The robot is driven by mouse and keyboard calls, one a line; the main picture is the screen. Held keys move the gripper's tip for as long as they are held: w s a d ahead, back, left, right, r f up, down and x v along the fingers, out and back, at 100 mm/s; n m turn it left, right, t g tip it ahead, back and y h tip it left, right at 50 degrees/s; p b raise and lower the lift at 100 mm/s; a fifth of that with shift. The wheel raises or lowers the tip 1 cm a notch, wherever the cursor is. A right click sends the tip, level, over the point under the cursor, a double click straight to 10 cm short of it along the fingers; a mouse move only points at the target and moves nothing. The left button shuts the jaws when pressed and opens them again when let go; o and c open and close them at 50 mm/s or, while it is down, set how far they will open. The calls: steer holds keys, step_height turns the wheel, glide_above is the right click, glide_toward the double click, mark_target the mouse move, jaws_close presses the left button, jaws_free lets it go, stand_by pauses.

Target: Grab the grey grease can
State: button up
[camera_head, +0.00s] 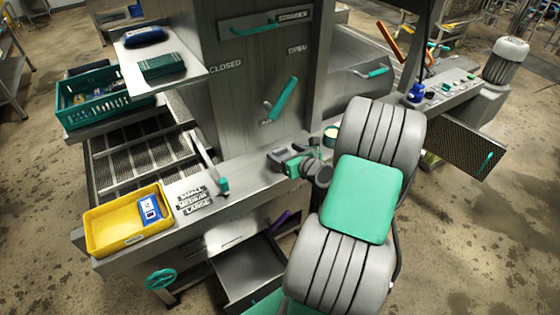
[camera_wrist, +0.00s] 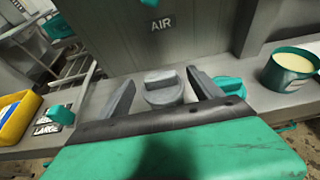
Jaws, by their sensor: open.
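An open round can (camera_wrist: 288,70) with pale cream contents and a small label stands on the steel ledge at the right of the wrist view. Its side looks teal, not grey. In the head view the can (camera_head: 331,136) stands on the ledge just behind my arm, partly hidden by it. My gripper (camera_wrist: 160,79) is open, left of the can and apart from it. A grey rounded piece with a raised bar (camera_wrist: 164,90) shows between its fingers. I cannot tell whether they touch it. No plainly grey can shows.
A teal knob-like part (camera_wrist: 229,85) lies between my right finger and the can. A yellow bin (camera_head: 112,240) stands at the ledge's left end. An open drawer (camera_head: 248,270) juts out below. The upright steel panel (camera_head: 262,75) rises behind the ledge.

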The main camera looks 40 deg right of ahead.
mark_target(281, 151)
steer(key=x, duration=0.3)
steer(key=shift+w, duration=0.2)
steer(key=shift+s+a+f, duration=0.15)
steer(key=shift+f, duration=0.05)
jaws_close()
stand_by(0.4)
